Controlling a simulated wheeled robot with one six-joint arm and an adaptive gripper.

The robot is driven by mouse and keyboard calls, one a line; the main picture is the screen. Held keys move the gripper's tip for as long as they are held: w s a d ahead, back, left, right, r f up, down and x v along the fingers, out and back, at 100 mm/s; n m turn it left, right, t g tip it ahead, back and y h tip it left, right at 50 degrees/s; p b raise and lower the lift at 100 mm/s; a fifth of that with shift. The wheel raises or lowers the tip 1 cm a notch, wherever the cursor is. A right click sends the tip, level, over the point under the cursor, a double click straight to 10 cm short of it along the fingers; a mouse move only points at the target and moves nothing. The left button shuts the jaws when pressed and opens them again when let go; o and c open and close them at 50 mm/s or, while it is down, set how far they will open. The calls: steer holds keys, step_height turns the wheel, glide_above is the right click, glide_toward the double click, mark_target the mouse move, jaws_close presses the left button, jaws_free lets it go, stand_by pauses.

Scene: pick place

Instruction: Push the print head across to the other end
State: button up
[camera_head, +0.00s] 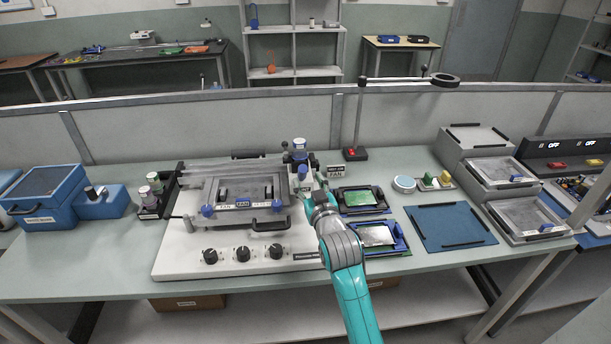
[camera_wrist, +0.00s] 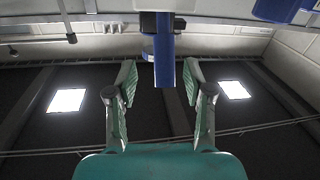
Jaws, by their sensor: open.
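The print head (camera_head: 299,163) is a blue and grey block with a white-labelled jar on top. It stands at the right end of the rails on the white printer (camera_head: 200,263). My gripper (camera_head: 318,184) is just in front and to the right of it. In the wrist view my gripper (camera_wrist: 157,78) is open, with its two teal-padded fingers apart. A blue upright part (camera_wrist: 164,62), apparently of the print head, shows between the fingertips. I cannot tell whether either finger touches it. My arm hides part of the printer's right edge.
A framed screen (camera_head: 240,190) with blue knobs lies left of the print head. A lamp stand (camera_head: 355,153) rises behind right. Trays with a green board (camera_head: 362,197) lie right of my gripper. A blue mat (camera_head: 450,226) and stacked grey boxes (camera_head: 475,138) are farther right.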

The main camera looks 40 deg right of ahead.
steer(key=v, duration=0.7)
steer(key=shift+s, duration=0.2)
steer(key=shift+a, duration=0.1)
steer(key=s+a+f+n+y, duration=0.2)
steer(key=s+a+f+y, duration=0.2)
steer(key=s+a+f, duration=1.1)
steer(key=s+a+r+y, duration=0.1)
steer(key=s+a, duration=0.2)
steer(key=s, duration=0.9)
steer(key=s+a+r+n+g+y, duration=0.1)
steer(key=s+a+y, duration=0.1)
steer(key=s, duration=0.9)
steer(key=shift+s+a+n+g+y, duration=0.3)
steer(key=shift+s+a, duration=0.1)
steer(key=shift+a, duration=0.35)
